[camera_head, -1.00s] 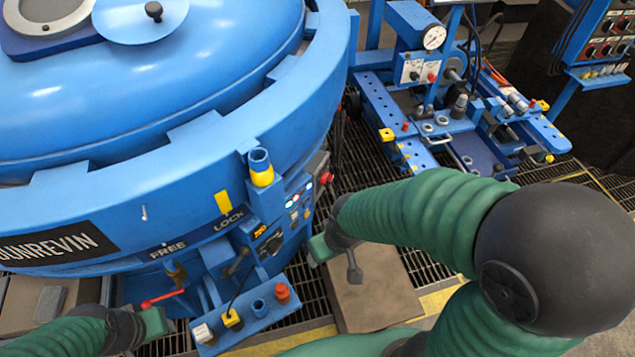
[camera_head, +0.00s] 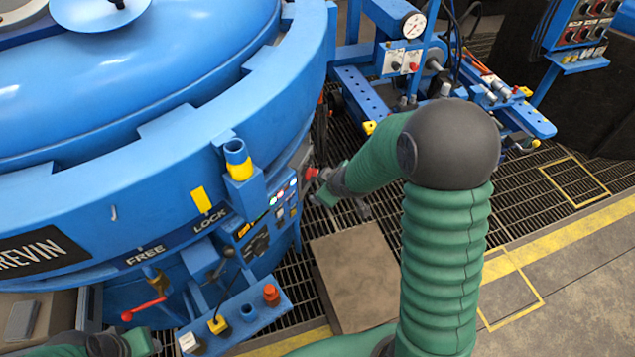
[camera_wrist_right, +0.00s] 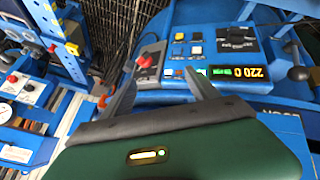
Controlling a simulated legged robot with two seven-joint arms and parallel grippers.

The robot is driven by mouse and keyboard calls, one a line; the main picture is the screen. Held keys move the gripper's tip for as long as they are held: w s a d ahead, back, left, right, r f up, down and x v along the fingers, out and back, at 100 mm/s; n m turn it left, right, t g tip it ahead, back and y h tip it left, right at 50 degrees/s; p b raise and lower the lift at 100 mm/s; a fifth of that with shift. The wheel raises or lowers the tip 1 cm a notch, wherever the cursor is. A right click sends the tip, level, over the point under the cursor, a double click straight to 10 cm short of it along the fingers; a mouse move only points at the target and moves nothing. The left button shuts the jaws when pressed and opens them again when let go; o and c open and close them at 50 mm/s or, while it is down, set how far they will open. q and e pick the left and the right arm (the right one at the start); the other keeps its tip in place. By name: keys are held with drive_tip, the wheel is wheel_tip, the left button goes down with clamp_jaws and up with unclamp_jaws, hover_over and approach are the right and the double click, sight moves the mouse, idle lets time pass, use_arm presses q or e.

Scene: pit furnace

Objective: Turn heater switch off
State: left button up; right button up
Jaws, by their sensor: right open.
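The blue control panel (camera_head: 268,222) is on the furnace's right side, with small lit buttons and a black switch area (camera_head: 258,246). In the right wrist view it shows a yellow-lit display (camera_wrist_right: 240,74), several small buttons and a black switch block (camera_wrist_right: 232,42). A red knob (camera_wrist_right: 145,61) sits on a grey box at the panel's end. I cannot read which control is the heater switch. My right gripper (camera_head: 322,192) is beside the panel's end; in its wrist view the open, empty jaws (camera_wrist_right: 160,88) point at the panel edge near the red knob. My left gripper (camera_head: 146,343) is at lower left; its jaws are unclear.
The round blue furnace (camera_head: 130,110) fills the left. A ledge (camera_head: 235,318) with red and yellow parts juts out below the panel, near a red-handled lever (camera_head: 143,307). A brown box (camera_head: 355,280) is on the floor grating. A blue gauge stand (camera_head: 400,60) is behind.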

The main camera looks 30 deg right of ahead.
drive_tip(key=w+d+f+n+t+y+b, duration=0.1)
drive_tip(key=w+d+f+n+t+b, duration=0.25)
drive_tip(key=d+f, duration=0.35)
drive_tip(key=n+t+y+b, duration=0.3)
drive_tip(key=n+y+b, duration=0.1)
drive_tip(key=y, duration=0.1)
approach(312, 175)
drive_tip(key=b+x, duration=0.2)
drive_tip(key=x, duration=0.6)
drive_tip(key=shift+d+f+b, duration=0.25)
drive_tip(key=shift+f+b, duration=0.15)
drive_tip(key=c, duration=1.4)
drive_tip(key=shift+o, duration=0.2)
drive_tip(key=shift+f, duration=0.1)
